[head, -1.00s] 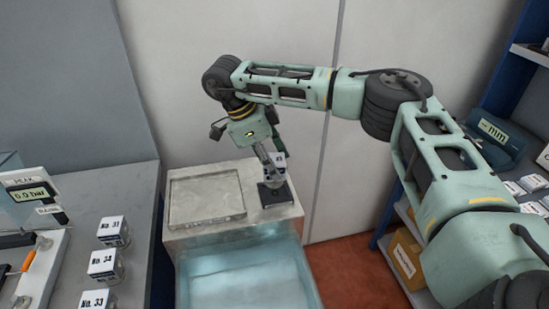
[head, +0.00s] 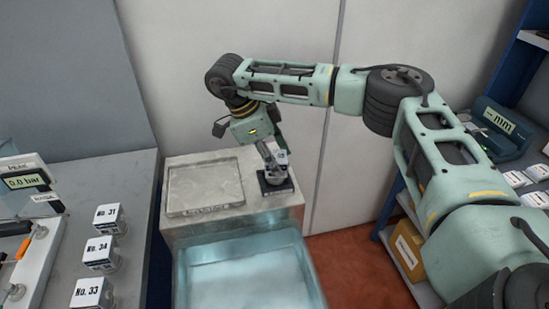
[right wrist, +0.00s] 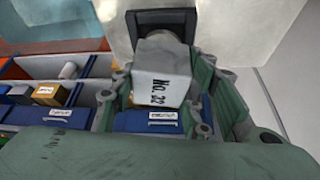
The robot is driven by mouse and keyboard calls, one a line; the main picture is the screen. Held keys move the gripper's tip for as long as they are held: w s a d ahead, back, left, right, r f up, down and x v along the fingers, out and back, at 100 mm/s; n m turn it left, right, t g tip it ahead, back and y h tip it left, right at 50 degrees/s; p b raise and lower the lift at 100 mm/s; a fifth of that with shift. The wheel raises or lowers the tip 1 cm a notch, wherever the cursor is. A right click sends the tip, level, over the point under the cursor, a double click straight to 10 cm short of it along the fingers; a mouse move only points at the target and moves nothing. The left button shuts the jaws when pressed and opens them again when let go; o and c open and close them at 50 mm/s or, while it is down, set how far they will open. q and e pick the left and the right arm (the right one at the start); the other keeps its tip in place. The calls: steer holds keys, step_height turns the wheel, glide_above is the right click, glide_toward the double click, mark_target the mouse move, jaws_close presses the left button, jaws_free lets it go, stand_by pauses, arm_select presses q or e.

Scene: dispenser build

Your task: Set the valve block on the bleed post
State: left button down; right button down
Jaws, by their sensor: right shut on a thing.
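My right gripper (head: 270,156) is shut on the valve block (right wrist: 165,68), a pale grey block marked No. 22, which sits between its fingers in the right wrist view. In the head view the block (head: 281,158) shows small, partly hidden by the gripper. It is right above the dark square base of the bleed post (head: 280,190), at the right of a pale bench top. The dark base (right wrist: 150,18) also shows just beyond the block in the right wrist view. Whether block and post touch, I cannot tell. My left gripper is out of view.
A shallow grey tray (head: 205,210) lies left of the post. A translucent bin (head: 245,248) stands in front. Blocks No. 31 (head: 108,222), No. 34 (head: 100,255) and No. 33 (head: 90,292) stand on the left counter. A shelf with a carton (head: 408,250) is at right.

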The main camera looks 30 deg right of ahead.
stand_by(0.9)
steer(key=shift+f, duration=0.5)
steer(key=c, duration=1.3)
jaws_free()
steer(key=shift+o, duration=0.2)
steer(key=p+v, duration=0.6)
steer(key=v, duration=0.5)
steer(key=shift+s+f, duration=0.1)
steer(key=shift+s, duration=0.05)
